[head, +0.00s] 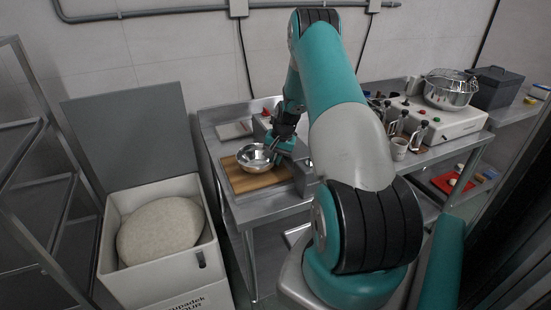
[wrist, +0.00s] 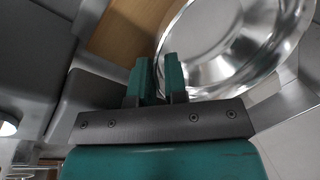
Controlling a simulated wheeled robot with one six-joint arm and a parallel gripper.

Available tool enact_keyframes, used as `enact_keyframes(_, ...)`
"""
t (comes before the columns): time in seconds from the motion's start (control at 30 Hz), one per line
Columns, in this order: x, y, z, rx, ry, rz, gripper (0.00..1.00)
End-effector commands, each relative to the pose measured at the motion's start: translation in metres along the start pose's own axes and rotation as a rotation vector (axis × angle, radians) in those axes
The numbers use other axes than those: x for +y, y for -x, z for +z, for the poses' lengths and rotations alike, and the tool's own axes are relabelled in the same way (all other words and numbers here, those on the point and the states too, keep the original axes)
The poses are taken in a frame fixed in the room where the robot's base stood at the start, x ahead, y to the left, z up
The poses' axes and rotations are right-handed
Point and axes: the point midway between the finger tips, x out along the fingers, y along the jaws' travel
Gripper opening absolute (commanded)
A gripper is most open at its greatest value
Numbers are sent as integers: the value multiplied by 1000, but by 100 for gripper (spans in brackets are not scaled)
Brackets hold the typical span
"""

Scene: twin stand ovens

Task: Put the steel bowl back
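The steel bowl (head: 255,157) is shiny and round, its open side up. In the head view it is over the wooden board (head: 260,183) on the left steel table; I cannot tell whether it touches the board. My gripper (head: 282,146) is at the bowl's right side. In the wrist view the bowl (wrist: 235,50) fills the upper right, and its near rim runs to between the close-set teal fingers of my gripper (wrist: 159,68). The fingers appear shut on the rim. The bowl's underside is hidden.
An open white bin (head: 205,252) with a pale rounded mass stands left of the table. A machine (head: 440,122) with a metal bowl (head: 450,92), and a dark box (head: 494,87), stand right. A red tray (head: 452,182) lies lower.

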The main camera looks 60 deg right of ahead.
Motion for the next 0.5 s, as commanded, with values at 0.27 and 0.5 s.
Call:
enact_keyframes(0.27, 0, 22, -1, 4, 0, -1, 13)
enact_keyframes(0.5, 0, 74, -1, 5, 0, -2, 13)
